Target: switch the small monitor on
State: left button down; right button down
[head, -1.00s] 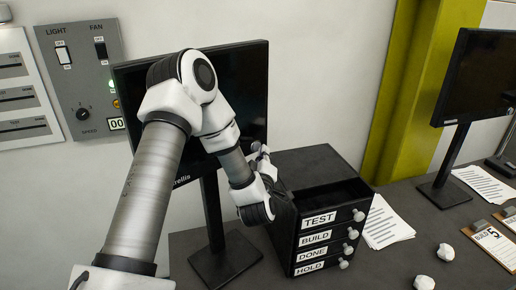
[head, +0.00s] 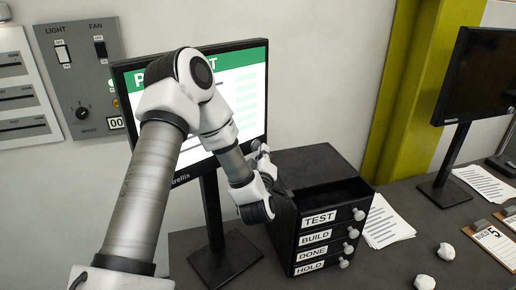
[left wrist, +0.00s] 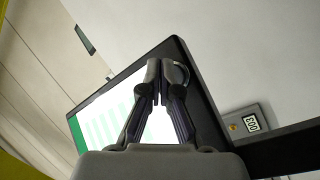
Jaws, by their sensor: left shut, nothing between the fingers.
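The small monitor (head: 250,95) stands on the desk behind my left arm. Its screen is lit, with a green banner and white page. In the left wrist view the lit monitor (left wrist: 102,120) lies tilted behind the fingers. My left gripper (head: 262,150) is at the monitor's lower right edge, partly hidden by its own wrist. In the left wrist view the left gripper (left wrist: 160,68) has its fingertips together, empty, over the monitor's bezel. I cannot tell whether they touch it. The right gripper is not in view.
A black drawer unit (head: 318,234) with an open top drawer stands just right of my left gripper. A wall panel (head: 80,70) with light and fan switches is at the left. Papers (head: 385,222), a second dark monitor (head: 480,75) and crumpled white lumps (head: 446,252) are at the right.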

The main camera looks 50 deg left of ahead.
pick_arm(q)
jog(key=d+b, duration=0.4)
jog(key=d, duration=0.2)
jog(key=shift+s, duration=0.2)
jog(key=shift+a, duration=0.1)
